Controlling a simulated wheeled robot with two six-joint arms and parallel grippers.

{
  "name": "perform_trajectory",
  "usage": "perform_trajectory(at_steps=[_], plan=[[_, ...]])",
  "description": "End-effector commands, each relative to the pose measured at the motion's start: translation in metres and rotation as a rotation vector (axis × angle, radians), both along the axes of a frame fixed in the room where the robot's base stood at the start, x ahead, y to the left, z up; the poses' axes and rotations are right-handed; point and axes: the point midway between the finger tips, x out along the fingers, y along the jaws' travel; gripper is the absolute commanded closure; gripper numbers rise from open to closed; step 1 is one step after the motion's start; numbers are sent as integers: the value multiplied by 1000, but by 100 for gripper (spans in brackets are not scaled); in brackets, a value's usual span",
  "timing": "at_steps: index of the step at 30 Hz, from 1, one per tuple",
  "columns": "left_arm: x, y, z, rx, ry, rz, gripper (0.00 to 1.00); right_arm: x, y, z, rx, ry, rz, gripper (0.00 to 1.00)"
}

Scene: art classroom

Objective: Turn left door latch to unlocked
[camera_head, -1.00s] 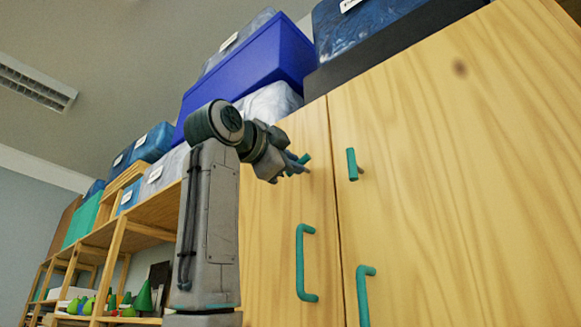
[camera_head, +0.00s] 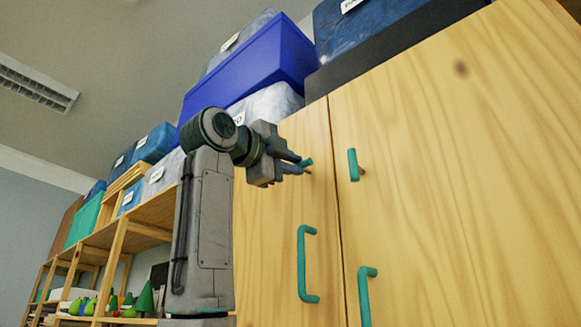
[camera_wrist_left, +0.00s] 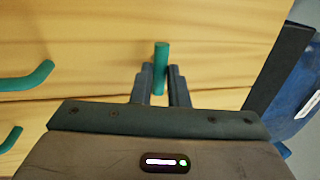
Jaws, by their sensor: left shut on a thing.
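The left door latch (camera_head: 306,162) is a small teal bar high on the left cabinet door (camera_head: 280,220). In the head view it is tilted and partly hidden by my fingers. My left gripper (camera_head: 299,167) reaches it from the left. In the left wrist view the teal latch (camera_wrist_left: 161,58) stands between the two dark fingers of my left gripper (camera_wrist_left: 160,78), which are shut on it. The right door latch (camera_head: 353,165) is upright, and nothing touches it. My right gripper is not in view.
Teal pull handles (camera_head: 301,263) (camera_head: 364,296) sit lower on both doors. Bins, including a blue one (camera_head: 250,78), stand on top of the cabinet. A wooden shelf unit (camera_head: 115,250) with bins and small cones stands at the left. The space before the right door (camera_head: 460,180) is clear.

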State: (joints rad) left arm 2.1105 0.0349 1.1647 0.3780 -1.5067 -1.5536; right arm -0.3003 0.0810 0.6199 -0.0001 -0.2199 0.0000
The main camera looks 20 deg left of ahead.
Motion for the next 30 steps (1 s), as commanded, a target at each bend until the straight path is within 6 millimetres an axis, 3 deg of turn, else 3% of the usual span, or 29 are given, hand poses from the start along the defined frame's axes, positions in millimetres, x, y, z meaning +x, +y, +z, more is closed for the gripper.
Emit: perform_trajectory(at_steps=[5,6,9,20,30], plan=[[-2,1,3,-3,-9,2,100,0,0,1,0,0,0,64],[-2,1,3,-3,-9,2,82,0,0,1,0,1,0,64],[-1,1,3,-2,-8,1,64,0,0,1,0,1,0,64],[-6,2,-1,-2,-4,1,64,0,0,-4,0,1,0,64],[-63,24,-17,-3,-6,2,64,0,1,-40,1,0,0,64]])
